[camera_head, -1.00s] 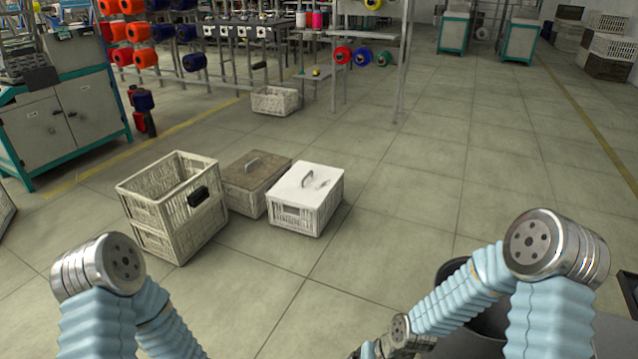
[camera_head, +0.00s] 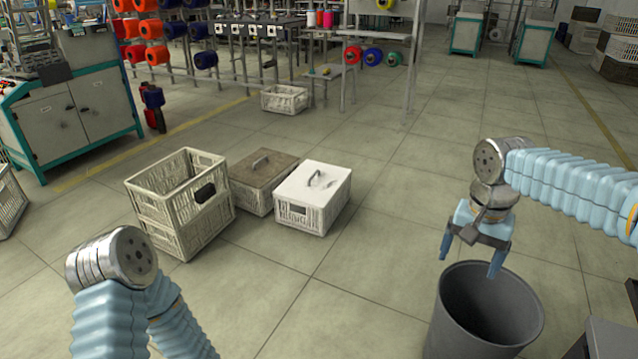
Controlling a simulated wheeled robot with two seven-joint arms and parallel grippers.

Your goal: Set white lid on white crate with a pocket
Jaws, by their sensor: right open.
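The white lid (camera_head: 312,179), with a grey handle, lies on a low white crate (camera_head: 307,219) in the middle of the floor. To its left stands a taller, open-topped white crate stack (camera_head: 168,222). A black, pocket-like piece (camera_head: 205,193) is on the stack's right side. I cannot tell whether the dark patch on the low crate's front is also a pocket. My right gripper (camera_head: 471,254) is open and empty, pointing down above the rim area of a grey bin, well right of the crates. My left gripper is out of view; only arm links show.
A crate with a brown lid (camera_head: 264,167) stands between the open stack and the low white crate. The grey bin (camera_head: 452,325) stands at the front right. A small white crate (camera_head: 284,100) is by the rack. Floor right of the crates is clear.

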